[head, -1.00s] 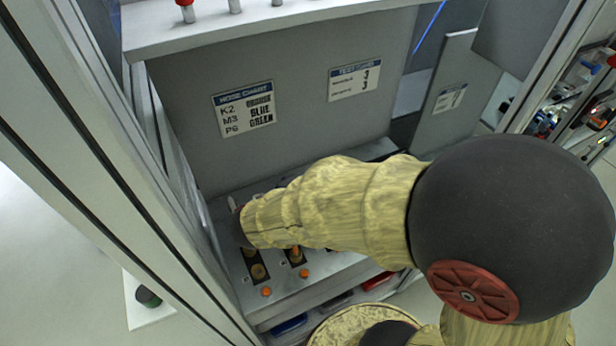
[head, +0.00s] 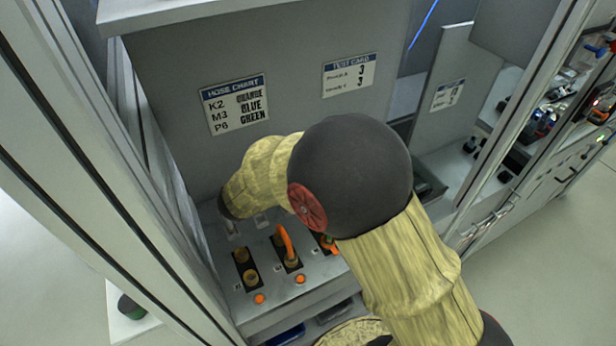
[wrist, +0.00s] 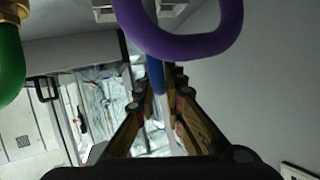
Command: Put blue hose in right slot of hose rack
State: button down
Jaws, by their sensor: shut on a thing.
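In the wrist view, my gripper (wrist: 158,98) is shut on the blue hose (wrist: 156,77), a short stretch of which shows between the fingers. A purple hose (wrist: 185,47) loops across the top, in front of the fingertips. A pale part with slots (wrist: 103,11) shows at the top edge, partly behind the purple hose; it may be the hose rack, and I cannot make out its right slot. A green hose (wrist: 11,62) with a brass fitting hangs at the far left. In the head view, my arm hides the fingers and the blue hose.
In the head view, a sloped panel (head: 275,283) holds brass sockets (head: 250,275), orange buttons (head: 259,299) and an orange hose (head: 286,242). A hose chart (head: 235,103) and a test card (head: 349,76) are on the upright board behind. Metal frame posts stand at the left.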

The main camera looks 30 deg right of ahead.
notch_tip(320, 180, down, 2)
jog(key=shift+f+b, duration=0.25)
jog(key=shift+b, duration=0.25)
jog(key=shift+r, duration=0.1)
jog(key=c, duration=1.9)
grip_release()
jog(key=shift+s+a+r, duration=0.1)
jog(key=shift+a, duration=0.05)
jog(key=p+v, duration=0.3)
jog(key=v, duration=0.4)
